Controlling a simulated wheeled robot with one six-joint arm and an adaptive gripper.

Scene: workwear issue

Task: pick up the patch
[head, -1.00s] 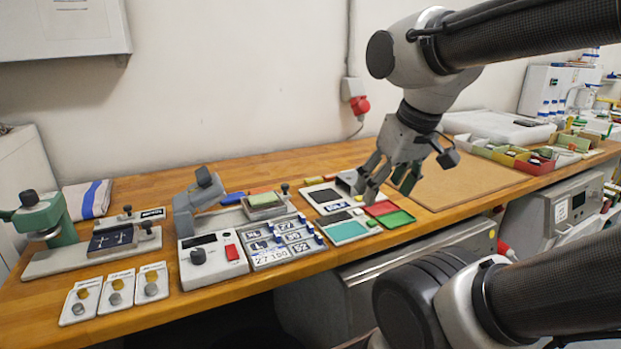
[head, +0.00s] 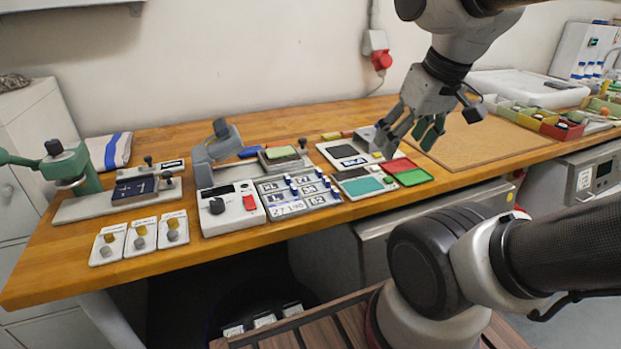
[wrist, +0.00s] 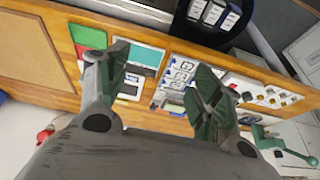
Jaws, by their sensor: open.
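A small dark blue patch with white lettering (head: 354,162) appears to lie on the pale tray (head: 331,148) in the middle of the bench. In the wrist view, a dark blue piece that looks like it shows on the white tray (wrist: 131,88), close to the left finger. My gripper (head: 410,138) is open and empty, above the bench, to the right of the patch and apart from it. Its two fingers also show spread in the wrist view (wrist: 160,75), with the bench below.
A teal pad (head: 361,186) and red (head: 394,168) and green (head: 411,177) trays lie in front of my gripper. Left are a labelled organizer (head: 297,193), a press (head: 228,205) and a green machine (head: 75,168). A brown mat (head: 480,145) is clear on the right.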

